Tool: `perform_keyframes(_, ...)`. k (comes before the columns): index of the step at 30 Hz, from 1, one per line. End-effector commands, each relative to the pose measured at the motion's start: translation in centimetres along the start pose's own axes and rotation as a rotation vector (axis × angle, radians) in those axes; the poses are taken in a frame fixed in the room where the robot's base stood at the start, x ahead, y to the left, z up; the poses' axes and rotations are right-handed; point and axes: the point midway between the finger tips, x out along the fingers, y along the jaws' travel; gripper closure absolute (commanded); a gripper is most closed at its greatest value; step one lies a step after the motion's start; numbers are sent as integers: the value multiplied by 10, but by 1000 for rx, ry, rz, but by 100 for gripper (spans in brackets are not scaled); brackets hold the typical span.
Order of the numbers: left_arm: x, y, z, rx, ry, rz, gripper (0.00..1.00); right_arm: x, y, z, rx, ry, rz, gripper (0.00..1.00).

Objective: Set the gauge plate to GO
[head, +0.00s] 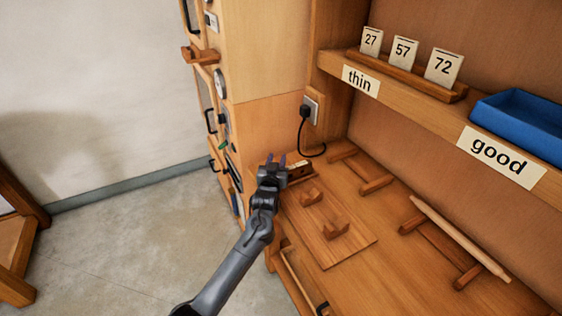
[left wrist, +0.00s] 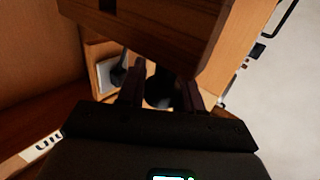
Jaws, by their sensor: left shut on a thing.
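My left gripper (head: 276,166) is at the far left corner of the workbench, beside a small wooden block with pale markings (head: 299,169). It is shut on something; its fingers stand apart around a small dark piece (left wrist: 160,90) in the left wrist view. There a wooden block (left wrist: 150,28) hides the fingertips. That block may be the gauge plate, but I cannot be sure, and no GO mark is readable. My right gripper is in neither view.
A flat board with two wooden blocks (head: 355,248) lies on the bench (head: 400,275). A rolling pin-like rod (head: 455,235) rests on supports at right. Above is a shelf with number cards (head: 443,66) and a blue tray (head: 520,118). A plugged black cord (head: 304,125) hangs close behind the gripper.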

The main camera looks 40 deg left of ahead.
Motion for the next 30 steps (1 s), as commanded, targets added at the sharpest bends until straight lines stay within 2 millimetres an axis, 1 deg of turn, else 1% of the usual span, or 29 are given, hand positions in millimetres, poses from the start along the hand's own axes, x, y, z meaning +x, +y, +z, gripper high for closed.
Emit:
perform_keyframes(2, 0, 1, 0, 0, 1, 1, 100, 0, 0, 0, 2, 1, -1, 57)
perform_keyframes(3, 0, 1, 0, 0, 1, 1, 59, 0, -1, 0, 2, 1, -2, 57)
perform_keyframes(6, 0, 1, 0, 0, 1, 1, 44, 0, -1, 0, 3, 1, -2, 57)
perform_keyframes(14, 0, 0, 0, 0, 1, 1, 44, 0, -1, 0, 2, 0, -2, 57)
perform_keyframes(19, -8, 1, 0, 0, 0, 1, 44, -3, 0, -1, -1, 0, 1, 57)
perform_keyframes(23, -25, 1, -1, 0, -1, 2, 44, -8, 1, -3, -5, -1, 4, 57)
perform_keyframes(30, -67, 1, -1, 0, -2, 2, 44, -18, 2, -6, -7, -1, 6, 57)
